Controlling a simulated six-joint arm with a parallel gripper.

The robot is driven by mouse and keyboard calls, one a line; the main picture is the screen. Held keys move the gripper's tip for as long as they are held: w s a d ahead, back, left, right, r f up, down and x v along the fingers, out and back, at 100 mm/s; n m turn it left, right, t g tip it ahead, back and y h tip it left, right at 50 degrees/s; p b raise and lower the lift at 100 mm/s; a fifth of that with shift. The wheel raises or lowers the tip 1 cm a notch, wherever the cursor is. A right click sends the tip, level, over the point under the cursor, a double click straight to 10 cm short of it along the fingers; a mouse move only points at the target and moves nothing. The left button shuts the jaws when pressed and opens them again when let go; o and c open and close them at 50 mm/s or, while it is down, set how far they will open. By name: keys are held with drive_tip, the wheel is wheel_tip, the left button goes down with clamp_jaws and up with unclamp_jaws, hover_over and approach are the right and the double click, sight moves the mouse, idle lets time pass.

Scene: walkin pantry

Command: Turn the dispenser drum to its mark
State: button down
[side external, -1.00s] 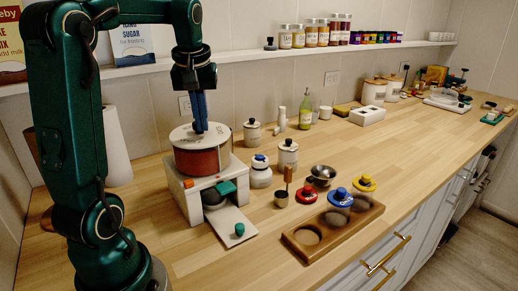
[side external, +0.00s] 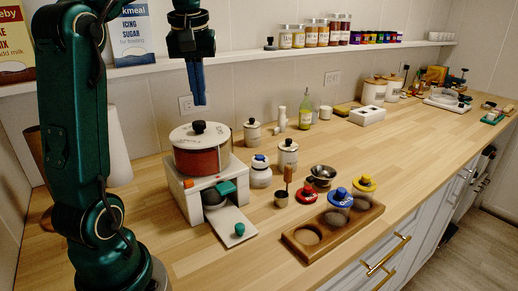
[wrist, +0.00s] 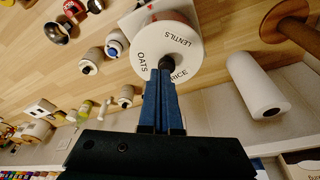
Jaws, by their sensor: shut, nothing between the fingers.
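The dispenser drum (side external: 197,160) sits on a white base (side external: 196,207), with a white lid and black knob on top. Its side shows red-brown at the left and paler at the right. An orange mark (side external: 188,184) is on the base's upper front edge. In the wrist view, the drum lid (wrist: 185,36) reads OATS, LENTILS and RICE. My gripper (side external: 201,103) is shut and empty, its blue fingers pointing down above the knob and clear of it. Whether a label meets the mark cannot be told.
A teal lever (side external: 226,188) and spout plate project from the base. White canisters (side external: 288,153) and a blue-topped jar (side external: 261,172) stand to the right. A wooden tray (side external: 306,238) lies at the front. A paper roll (side external: 117,150) stands behind my arm; a shelf runs along the wall.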

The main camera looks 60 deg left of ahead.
sight(202, 136)
drive_tip(key=shift+s+a+f, duration=0.25)
drive_tip(key=shift+s+f, duration=0.1)
drive_tip(key=shift+f, duration=0.65)
drive_tip(key=shift+s+a+f, duration=0.25)
drive_tip(key=shift+s+f, duration=0.15)
drive_tip(key=shift+f, duration=0.6)
drive_tip(key=shift+s+a+f, duration=0.25)
drive_tip(key=shift+s+f, duration=0.1)
drive_tip(key=shift+f, duration=0.65)
drive_tip(key=shift+w+a, duration=0.2)
drive_tip(key=shift+w, duration=0.05)
drive_tip(key=shift+w+d, duration=0.4)
drive_tip(key=shift+w, duration=0.15)
drive_tip(key=shift+w+d, duration=0.15)
drive_tip(key=shift+w, duration=0.05)
